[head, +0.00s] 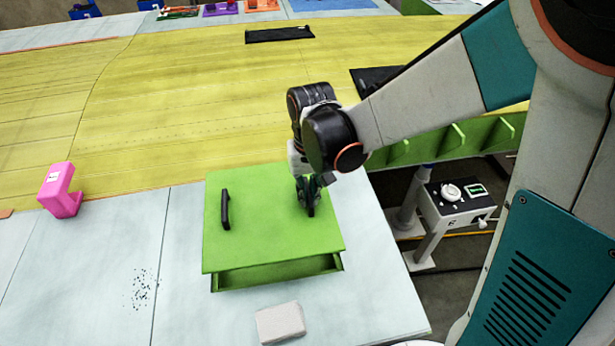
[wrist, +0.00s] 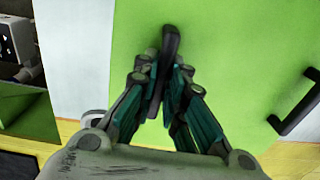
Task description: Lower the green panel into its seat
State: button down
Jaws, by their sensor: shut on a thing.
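The green panel (head: 265,235) is a flat, bright green plate with two black bar handles, lying roughly level over a green frame (head: 280,278) on the pale table. My gripper (head: 309,190) is shut on the panel's right-hand handle. In the wrist view, my gripper's fingers (wrist: 162,75) close on both sides of that black handle (wrist: 171,42), with the panel (wrist: 235,50) filling most of the view. The other handle (head: 225,208) is free. A dark gap shows between the panel's front edge and the frame's lower lip. The panel hides most of the seat.
A pink block (head: 60,190) stands at the left and a pale grey block (head: 281,323) lies in front of the frame. Small dark specks (head: 141,288) lie on the table. A yellow wing skin (head: 180,110) stretches behind. A grey stand with a control box (head: 455,203) is at the right.

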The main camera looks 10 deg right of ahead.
jog(key=shift+f+b, duration=2.25)
jog(key=shift+f, duration=1.25)
jog(key=shift+b, duration=0.35)
jog(key=shift+f+b, duration=1.45)
jog(key=shift+f, duration=0.1)
jog(key=c, duration=1.6)
grip_release()
jog(key=shift+r, duration=0.15)
notch_tip(320, 180, up, 12)
jog(key=shift+s+d+f, duration=0.1)
jog(key=shift+s+d, duration=0.05)
